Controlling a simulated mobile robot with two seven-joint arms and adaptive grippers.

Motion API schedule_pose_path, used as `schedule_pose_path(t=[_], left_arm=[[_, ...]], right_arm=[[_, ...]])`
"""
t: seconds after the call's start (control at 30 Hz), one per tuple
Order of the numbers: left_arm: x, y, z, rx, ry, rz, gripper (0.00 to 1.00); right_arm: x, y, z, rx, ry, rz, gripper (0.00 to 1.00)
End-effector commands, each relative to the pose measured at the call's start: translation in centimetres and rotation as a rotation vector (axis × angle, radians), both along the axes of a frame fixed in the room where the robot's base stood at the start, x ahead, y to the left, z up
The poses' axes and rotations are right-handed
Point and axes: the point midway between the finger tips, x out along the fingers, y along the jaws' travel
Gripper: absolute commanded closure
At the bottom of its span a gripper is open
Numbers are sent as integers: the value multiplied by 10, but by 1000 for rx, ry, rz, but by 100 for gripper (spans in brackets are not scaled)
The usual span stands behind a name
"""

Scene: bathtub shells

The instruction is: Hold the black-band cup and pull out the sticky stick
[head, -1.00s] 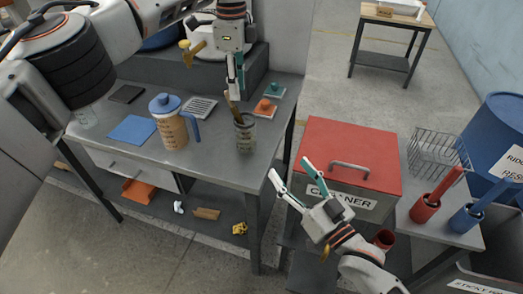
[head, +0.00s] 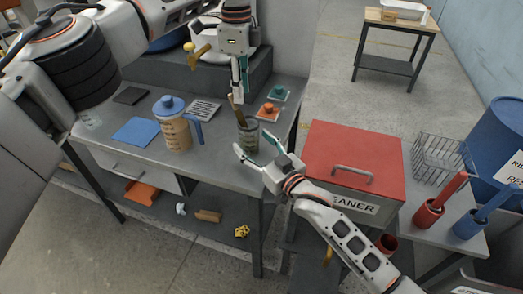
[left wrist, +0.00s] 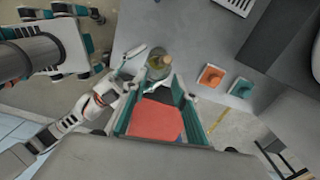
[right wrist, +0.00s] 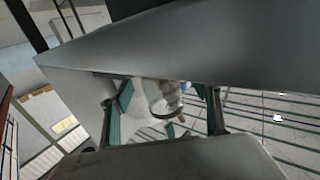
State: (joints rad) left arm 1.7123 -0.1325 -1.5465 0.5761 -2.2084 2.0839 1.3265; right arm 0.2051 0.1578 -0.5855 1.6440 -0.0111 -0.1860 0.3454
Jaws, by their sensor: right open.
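The cup (head: 248,142), clear with a dark band, stands near the front right of the grey table, with a brown stick (head: 234,112) leaning out of its top. My left gripper (head: 240,97) points down just above the cup beside the stick. The left wrist view shows its fingers apart, with the cup (left wrist: 159,64) beyond their tips. My right gripper (head: 254,146) is open at the cup's near side. In the right wrist view the cup (right wrist: 164,98) shows between its spread fingers, its band visible. I cannot tell whether either finger touches it.
A blue-lidded jug (head: 175,130) stands left of the cup. Small orange (head: 268,111) and green (head: 279,92) items lie behind it on the right.

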Motion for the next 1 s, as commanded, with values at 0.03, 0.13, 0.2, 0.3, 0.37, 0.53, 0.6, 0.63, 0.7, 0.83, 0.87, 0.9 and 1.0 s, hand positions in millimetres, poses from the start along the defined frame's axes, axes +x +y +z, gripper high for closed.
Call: schedule_pose_path(t=[0.03, 0.13, 0.2, 0.3, 0.37, 0.53, 0.6, 0.63, 0.7, 0.83, 0.87, 0.9, 1.0], left_arm=[[0, 0, 0, 0, 0, 0, 72], [0, 0, 0, 0, 0, 0, 72], [0, 0, 0, 0, 0, 0, 72], [0, 0, 0, 0, 0, 0, 72], [0, 0, 0, 0, 0, 0, 72], [0, 0, 0, 0, 0, 0, 72], [0, 0, 0, 0, 0, 0, 72], [0, 0, 0, 0, 0, 0, 72], [0, 0, 0, 0, 0, 0, 72], [0, 0, 0, 0, 0, 0, 72], [0, 0, 0, 0, 0, 0, 72], [0, 0, 0, 0, 0, 0, 72], [0, 0, 0, 0, 0, 0, 72]], right_arm=[[6, 4, 0, 1, -1, 0, 38], [14, 9, 0, 1, 0, 0, 38], [19, 11, 0, 0, 0, -1, 38], [21, 13, 0, 0, 0, 0, 38], [22, 13, 0, 0, 0, 0, 38], [22, 13, 0, 0, 0, 0, 38], [22, 13, 0, 0, 0, 0, 48], [22, 13, 0, 0, 0, 0, 56], [22, 13, 0, 0, 0, 0, 74], [22, 13, 0, 0, 0, 0, 83], [22, 13, 0, 0, 0, 0, 83], [22, 13, 0, 0, 0, 0, 83], [22, 13, 0, 0, 0, 0, 83]])
